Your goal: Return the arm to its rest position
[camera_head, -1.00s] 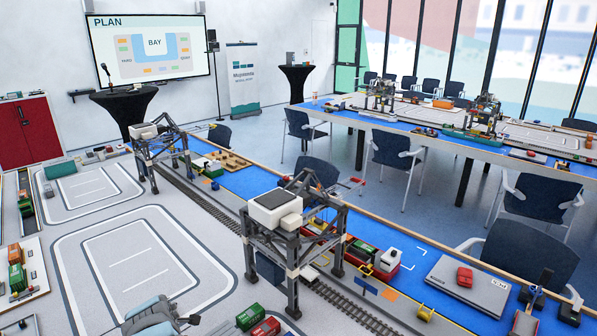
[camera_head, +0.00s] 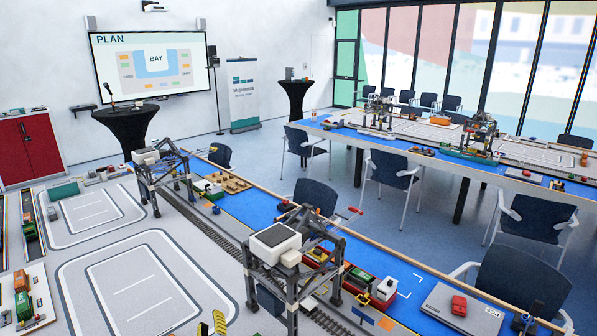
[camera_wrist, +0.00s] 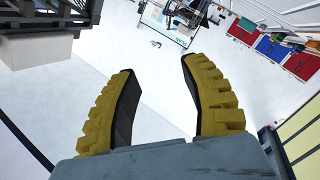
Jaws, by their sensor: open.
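My gripper (camera_wrist: 157,70) shows in the wrist view with its two yellow, ribbed fingers spread wide. Nothing is between them. In the head view, a small yellow piece (camera_head: 220,322) at the bottom edge looks like a fingertip of mine. The rest of the arm is out of that view.
A grey gantry crane (camera_head: 285,262) stands close at the front, over the track. A second crane (camera_head: 160,172) stands further back. A dark crane structure (camera_wrist: 45,22) fills the wrist view's upper left. The marked pale yard (camera_head: 140,285) has open room.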

